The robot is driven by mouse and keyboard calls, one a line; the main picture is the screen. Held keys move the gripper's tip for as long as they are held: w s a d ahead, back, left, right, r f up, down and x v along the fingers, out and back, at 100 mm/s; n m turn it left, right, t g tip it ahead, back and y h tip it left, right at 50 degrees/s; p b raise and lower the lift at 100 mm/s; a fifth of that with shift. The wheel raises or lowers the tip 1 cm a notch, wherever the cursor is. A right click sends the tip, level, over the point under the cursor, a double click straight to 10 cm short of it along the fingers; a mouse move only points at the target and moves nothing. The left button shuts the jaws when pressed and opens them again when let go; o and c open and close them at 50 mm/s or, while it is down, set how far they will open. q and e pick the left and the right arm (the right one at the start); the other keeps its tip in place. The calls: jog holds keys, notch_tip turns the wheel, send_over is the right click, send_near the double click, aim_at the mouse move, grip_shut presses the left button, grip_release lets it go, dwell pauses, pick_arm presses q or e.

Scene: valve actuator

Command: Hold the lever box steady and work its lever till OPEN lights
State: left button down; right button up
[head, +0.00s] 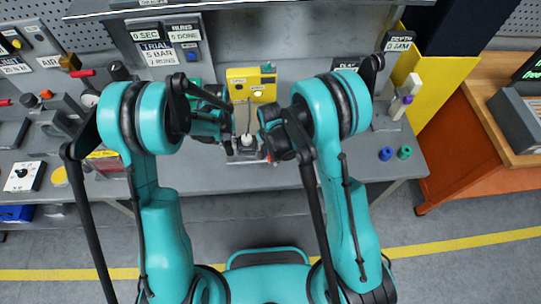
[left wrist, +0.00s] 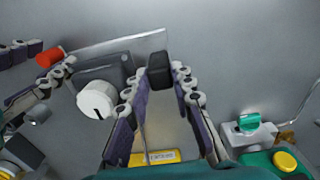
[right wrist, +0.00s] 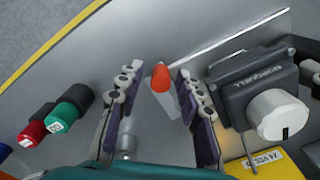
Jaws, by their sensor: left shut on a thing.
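The lever box (right wrist: 240,85) is a dark grey body with a white knob (right wrist: 278,115), on a metal plate; it also shows in the left wrist view (left wrist: 105,72). Its lever's orange-red tip (right wrist: 161,78) sticks out beside it. My left gripper (left wrist: 160,85) is shut on a black block (left wrist: 158,66) at the box's side. My right gripper (right wrist: 155,85) is open, its fingers either side of the lever tip with gaps. In the head view the left gripper (head: 232,148) and right gripper (head: 272,148) crowd the box. A yellow panel (head: 250,75) stands behind; its small legends are unreadable, one lamp looks bright.
Red and green knobs (right wrist: 65,113) lie left of the right gripper in its wrist view. Blue and green caps (head: 386,154) stand on the bench at right. Other devices crowd the bench's left.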

grip_shut()
jog(key=shift+d, duration=0.1)
jog(key=n, duration=0.1)
jog(key=d+n, duration=0.1)
jog(key=n, duration=0.1)
jog(key=shift+w+d, duration=0.2)
jog(key=shift+d, duration=0.1)
jog(key=d+n, duration=0.1)
jog(key=n, duration=0.1)
jog(key=w+n, duration=0.1)
jog(key=n, duration=0.1)
jog(key=shift+d, duration=0.4)
jog(key=n, duration=0.1)
jog(key=w+d+n, duration=0.1)
jog(key=n, duration=0.1)
jog(key=shift+w+d+n, duration=0.15)
jog(key=shift+w+n, duration=0.05)
jog(key=shift+n, duration=0.1)
jog(key=shift+w+d+n, duration=0.25)
jog(key=shift+w+n, duration=0.25)
jog(key=shift+n, duration=0.55)
jog(key=shift+w+d+n, duration=0.2)
jog(key=shift+w+n, duration=0.3)
jog(key=shift+n, duration=0.55)
